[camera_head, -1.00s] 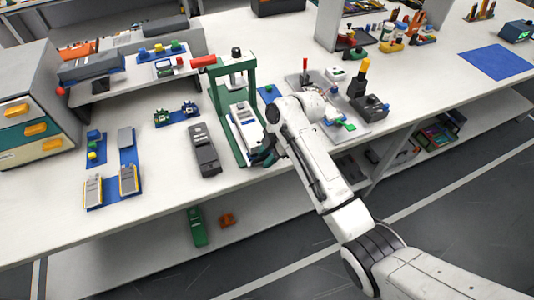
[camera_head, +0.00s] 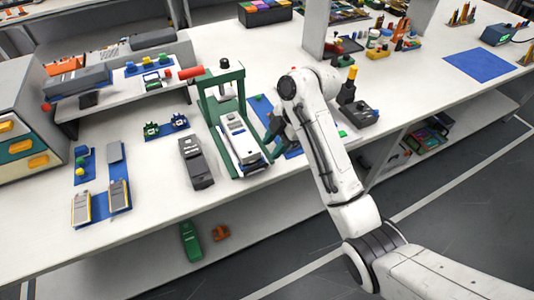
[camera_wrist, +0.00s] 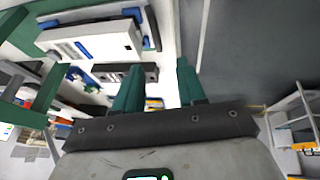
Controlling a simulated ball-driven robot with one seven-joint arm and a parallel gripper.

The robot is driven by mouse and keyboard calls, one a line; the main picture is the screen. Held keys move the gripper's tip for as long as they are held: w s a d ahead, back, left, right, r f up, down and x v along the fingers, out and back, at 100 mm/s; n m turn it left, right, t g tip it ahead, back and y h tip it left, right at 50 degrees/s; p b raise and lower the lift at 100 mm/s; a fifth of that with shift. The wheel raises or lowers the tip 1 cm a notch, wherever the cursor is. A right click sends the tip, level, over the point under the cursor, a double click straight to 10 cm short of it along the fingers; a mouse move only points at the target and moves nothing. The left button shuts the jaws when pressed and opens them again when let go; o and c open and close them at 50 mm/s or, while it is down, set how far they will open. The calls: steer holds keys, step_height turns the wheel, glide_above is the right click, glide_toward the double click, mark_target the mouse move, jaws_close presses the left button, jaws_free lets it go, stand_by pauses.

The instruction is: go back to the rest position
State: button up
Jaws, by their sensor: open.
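My gripper (camera_wrist: 160,88) shows in the wrist view with its two green fingers apart and nothing between them. In the head view my white arm reaches over the front of the bench, and my gripper (camera_head: 274,128) is partly hidden behind it. It is just right of the green press frame (camera_head: 241,100). The device also shows in the wrist view (camera_wrist: 95,42), beyond the fingers.
A dark grey device (camera_head: 196,163) lies left of the press. Two small devices stand on blue mats (camera_head: 103,205) further left. A black stand with a yellow top (camera_head: 362,114) is right of my arm. A blue mat (camera_head: 480,66) lies far right.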

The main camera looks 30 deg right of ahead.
steer(key=shift+s+d+r, duration=0.1)
steer(key=shift+d+r, duration=0.1)
steer(key=shift+r, duration=0.25)
steer(key=s+a+f+m+h, duration=0.1)
steer(key=s+a+f+m, duration=0.1)
steer(key=s+f+m, duration=1.05)
steer(key=s+d+m+h, duration=0.2)
steer(key=s+d+m, duration=0.1)
steer(key=s, duration=0.8)
steer(key=s+d+m+g+h, duration=0.1)
steer(key=s+d+m, duration=0.2)
steer(key=s, duration=0.8)
steer(key=shift+f+h, duration=0.3)
steer(key=shift+h, duration=0.1)
